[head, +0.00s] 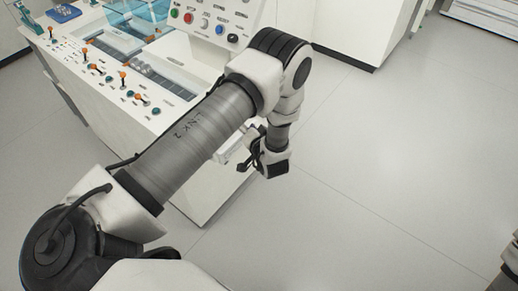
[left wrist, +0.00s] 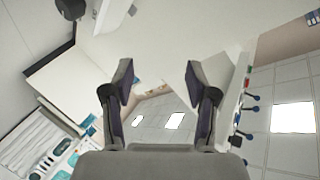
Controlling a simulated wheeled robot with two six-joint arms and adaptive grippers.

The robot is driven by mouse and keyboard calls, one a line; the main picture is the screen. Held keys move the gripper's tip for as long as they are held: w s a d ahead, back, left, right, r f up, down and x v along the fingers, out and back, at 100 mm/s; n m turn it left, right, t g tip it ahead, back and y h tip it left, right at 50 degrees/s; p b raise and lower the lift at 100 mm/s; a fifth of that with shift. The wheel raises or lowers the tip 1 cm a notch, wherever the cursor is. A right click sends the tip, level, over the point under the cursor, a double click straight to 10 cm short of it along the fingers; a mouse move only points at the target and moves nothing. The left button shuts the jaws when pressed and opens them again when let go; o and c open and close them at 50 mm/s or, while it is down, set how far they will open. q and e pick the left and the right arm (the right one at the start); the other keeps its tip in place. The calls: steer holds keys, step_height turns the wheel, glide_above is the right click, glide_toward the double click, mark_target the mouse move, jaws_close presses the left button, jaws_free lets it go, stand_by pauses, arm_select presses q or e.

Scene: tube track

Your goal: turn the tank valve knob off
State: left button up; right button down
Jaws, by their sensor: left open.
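A white console (head: 175,125) at upper left in the head view has a blue-lit tank (head: 120,46) set into its top. Along its front ledge are several small knobs and levers with orange tops (head: 122,74) and teal bases (head: 131,92). I cannot tell which one is the tank valve knob. My left gripper (head: 250,160) hangs low beside the console's right end, apart from the knobs. In the left wrist view the left gripper (left wrist: 160,85) is open with nothing between its fingers. Blue knobs (left wrist: 248,109) on a white panel show at its right.
An upright white panel (head: 212,17) with red, green and blue buttons stands at the console's right end. A white cabinet (head: 350,32) stands behind. My left arm hides part of the console.

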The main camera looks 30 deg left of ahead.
arm_select(q)
steer(key=w+d+f+n+g+y+b, duration=0.4)
steer(key=f+b, duration=0.3)
steer(key=b, duration=0.5)
steer(key=w+d+f+n+g+y+b, duration=0.1)
steer(key=w+d+f+n+g+b, duration=0.2)
steer(key=f+n+b, duration=0.7)
steer(key=a+r+m+b, duration=0.3)
steer(key=a+m+b, duration=0.1)
steer(key=a, duration=0.3)
steer(key=shift+a, duration=0.4)
steer(key=shift+r, duration=0.15)
jaws_close()
arm_select(e)
step_height(320, 180, down, 29)
steer(key=shift+f, duration=0.15)
